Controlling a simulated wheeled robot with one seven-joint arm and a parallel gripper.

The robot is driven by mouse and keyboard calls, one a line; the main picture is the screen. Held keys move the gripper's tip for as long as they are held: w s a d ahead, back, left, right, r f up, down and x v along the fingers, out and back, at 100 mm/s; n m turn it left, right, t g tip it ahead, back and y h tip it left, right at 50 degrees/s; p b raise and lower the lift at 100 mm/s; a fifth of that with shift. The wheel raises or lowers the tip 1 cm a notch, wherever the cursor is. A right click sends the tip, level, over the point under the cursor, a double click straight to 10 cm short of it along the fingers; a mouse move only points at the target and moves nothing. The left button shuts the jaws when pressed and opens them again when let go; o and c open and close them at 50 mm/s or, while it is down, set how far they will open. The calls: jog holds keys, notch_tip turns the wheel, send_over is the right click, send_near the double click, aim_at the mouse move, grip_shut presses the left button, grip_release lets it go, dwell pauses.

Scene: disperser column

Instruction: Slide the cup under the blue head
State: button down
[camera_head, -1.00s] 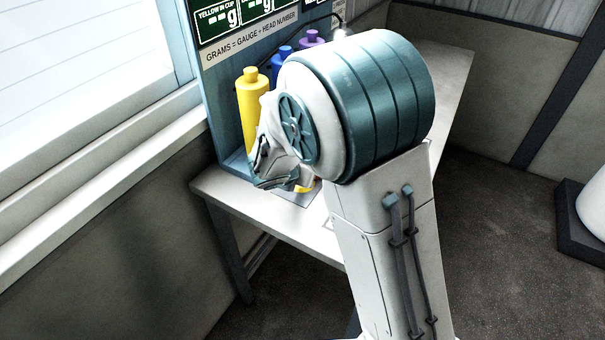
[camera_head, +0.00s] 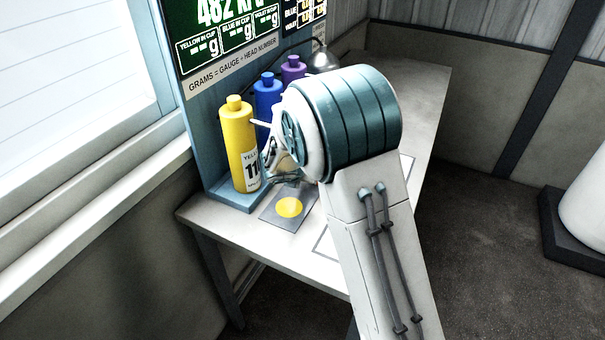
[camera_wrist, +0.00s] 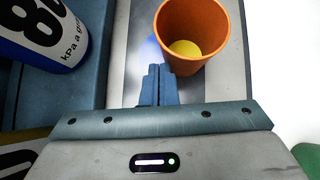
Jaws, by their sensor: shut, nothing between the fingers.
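The orange cup (camera_wrist: 232,28) stands upright in the wrist view with yellow material at its bottom. It stands on a grey mat, with part of a blue spot (camera_wrist: 150,50) showing at its left. The blue bottle-shaped head (camera_head: 266,98) is on the blue stand between the yellow and purple ones; the wrist view shows a labelled bottle (camera_wrist: 40,35), apparently the blue one. My gripper (camera_wrist: 157,70) is shut and empty, its tips at the cup's lower left side; I cannot tell whether they touch. In the head view my arm hides the cup.
The yellow head (camera_head: 236,140) stands nearest, above a grey mat with a yellow spot (camera_head: 289,207). The purple head (camera_head: 293,68) is farther back. A gauge board (camera_head: 235,40) rises behind the heads. White table surface (camera_head: 425,90) is clear at the right.

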jog(key=shift+s+a+r, duration=0.2)
jog(key=shift+s+r, duration=0.1)
jog(key=shift+r, duration=0.05)
jog(key=s+a, duration=0.1)
jog(key=s, duration=0.2)
jog(key=s+a+b, duration=0.1)
jog(key=s+a, duration=0.1)
jog(key=s, duration=0.2)
jog(key=s+a+b, duration=0.1)
jog(key=s, duration=0.3)
jog(key=shift+s+a, duration=0.1)
jog(key=shift+a, duration=0.3)
jog(key=c, duration=2.1)
grip_release()
jog(key=shift+c, duration=0.2)
